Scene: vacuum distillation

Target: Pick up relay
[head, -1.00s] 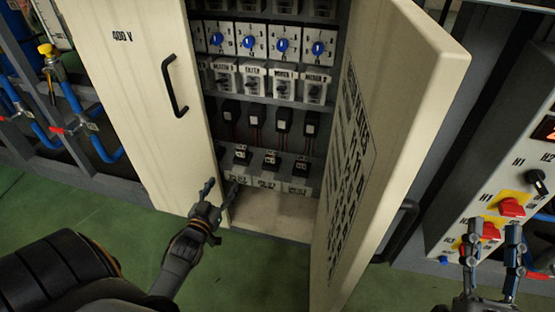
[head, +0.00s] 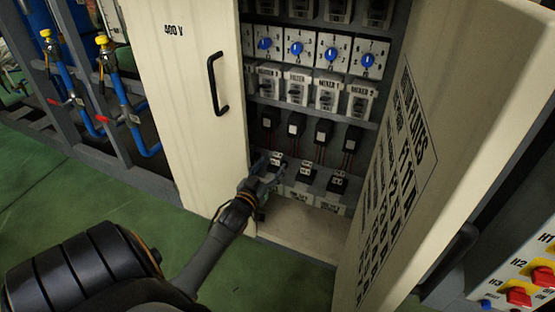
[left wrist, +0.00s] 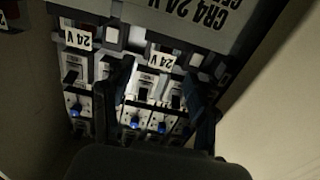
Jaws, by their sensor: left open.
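Several small black relay-like units sit in the bottom row of the open cabinet, such as one in the middle (head: 306,172) and one to its right (head: 338,183); I cannot tell which is the named relay. My left gripper (head: 268,170) is open at the left end of this row and partly covers the unit there. In the left wrist view, its two dark fingers (left wrist: 160,98) stand apart, with white-faced modules with blue parts (left wrist: 135,123) visible between and beside them. Contact cannot be told. My right gripper is not in view.
The cabinet's left door (head: 188,100) and right door (head: 425,150) stand either side of the opening. Shelves with blue-knobbed units (head: 297,48) are above. A panel with red switches (head: 518,296) is at lower right. A grey panel marked CR4 24 V (left wrist: 190,18) tops the wrist view.

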